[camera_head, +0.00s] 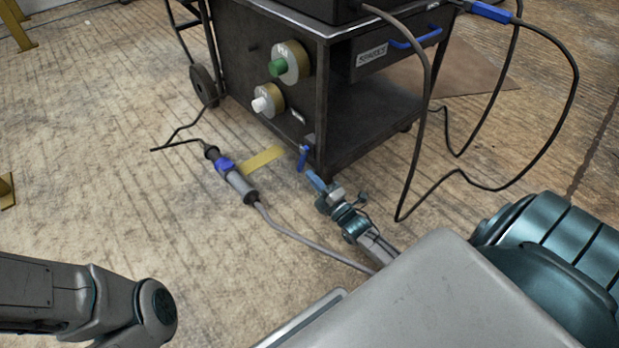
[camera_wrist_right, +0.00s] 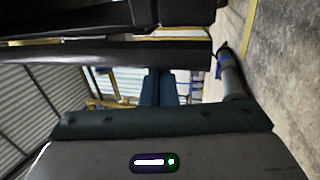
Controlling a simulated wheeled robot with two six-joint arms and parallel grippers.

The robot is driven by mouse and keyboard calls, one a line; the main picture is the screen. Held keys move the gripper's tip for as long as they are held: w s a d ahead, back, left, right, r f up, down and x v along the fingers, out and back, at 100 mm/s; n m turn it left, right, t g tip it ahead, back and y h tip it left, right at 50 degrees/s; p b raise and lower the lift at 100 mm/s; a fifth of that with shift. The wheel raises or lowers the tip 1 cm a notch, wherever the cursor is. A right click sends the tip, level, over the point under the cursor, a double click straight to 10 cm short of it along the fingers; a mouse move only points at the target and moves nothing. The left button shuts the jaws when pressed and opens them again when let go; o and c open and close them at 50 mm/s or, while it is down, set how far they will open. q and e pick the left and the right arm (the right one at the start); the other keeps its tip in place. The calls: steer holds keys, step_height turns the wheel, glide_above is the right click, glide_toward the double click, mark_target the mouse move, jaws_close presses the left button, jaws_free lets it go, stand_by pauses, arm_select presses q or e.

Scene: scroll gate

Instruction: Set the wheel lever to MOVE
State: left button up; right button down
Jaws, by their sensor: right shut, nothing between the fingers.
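The wheel lever (camera_head: 303,157) is a small blue handle at the lower front corner of a dark metal cart (camera_head: 245,62). It hangs slanting downward, and its setting cannot be read. My right gripper (camera_head: 314,178) is shut and empty, just below and right of the lever. A small gap seems to lie between them. In the right wrist view its shut fingers (camera_wrist_right: 159,88) point at the dark cart frame (camera_wrist_right: 110,54), and I cannot pick out the lever there. My left arm shows at the lower left, but its gripper is out of view.
A grey cable connector with a blue collar (camera_head: 225,165) lies on the floor left of the lever, beside yellow tape (camera_head: 262,159). Black cables (camera_head: 425,120) loop down at right.

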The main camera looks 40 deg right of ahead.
steer(key=shift+b+x, duration=0.3)
steer(key=shift+x, duration=0.6)
